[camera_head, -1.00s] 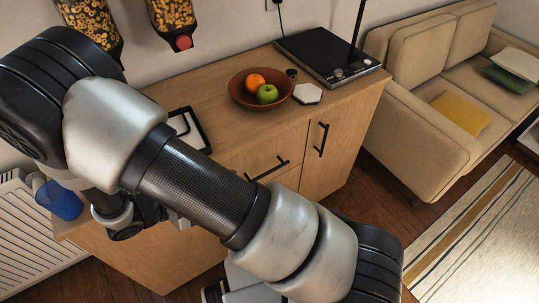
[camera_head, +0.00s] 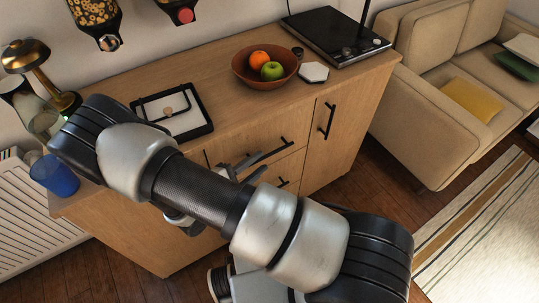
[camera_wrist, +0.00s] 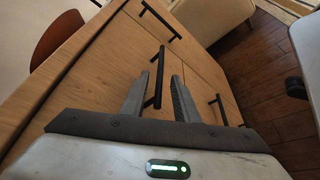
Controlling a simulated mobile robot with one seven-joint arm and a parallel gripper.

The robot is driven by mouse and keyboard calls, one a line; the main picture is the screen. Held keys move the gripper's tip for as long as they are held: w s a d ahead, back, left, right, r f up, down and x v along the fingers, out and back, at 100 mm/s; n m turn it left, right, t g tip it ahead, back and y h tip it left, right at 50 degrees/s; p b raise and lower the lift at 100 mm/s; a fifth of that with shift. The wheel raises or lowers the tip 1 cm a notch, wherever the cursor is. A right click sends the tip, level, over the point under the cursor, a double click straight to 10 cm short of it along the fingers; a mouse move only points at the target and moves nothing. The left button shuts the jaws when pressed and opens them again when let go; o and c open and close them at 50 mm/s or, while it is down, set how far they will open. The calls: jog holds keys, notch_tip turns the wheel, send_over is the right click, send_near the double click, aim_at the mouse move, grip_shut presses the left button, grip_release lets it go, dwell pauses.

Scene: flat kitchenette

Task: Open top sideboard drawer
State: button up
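The wooden sideboard (camera_head: 150,235) stands against the wall. Its top drawer (camera_head: 240,137) is closed, with a black bar handle (camera_head: 286,141) partly hidden by my gripper (camera_head: 264,163). In the wrist view my gripper (camera_wrist: 160,78) is open, its two grey fingers apart. The black top drawer handle (camera_wrist: 161,62) shows in the gap between them, pointing away along the fingers. I cannot tell whether either finger touches it.
The door handle (camera_head: 328,118) is to the right, and a lower drawer handle (camera_head: 283,182) is below. A sofa (camera_head: 425,130) stands right.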

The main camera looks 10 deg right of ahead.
aim_at(267, 157)
jog(key=x, duration=0.6)
jog(key=shift+w+d, duration=0.1)
jog(key=shift+c, duration=0.4)
grip_shut()
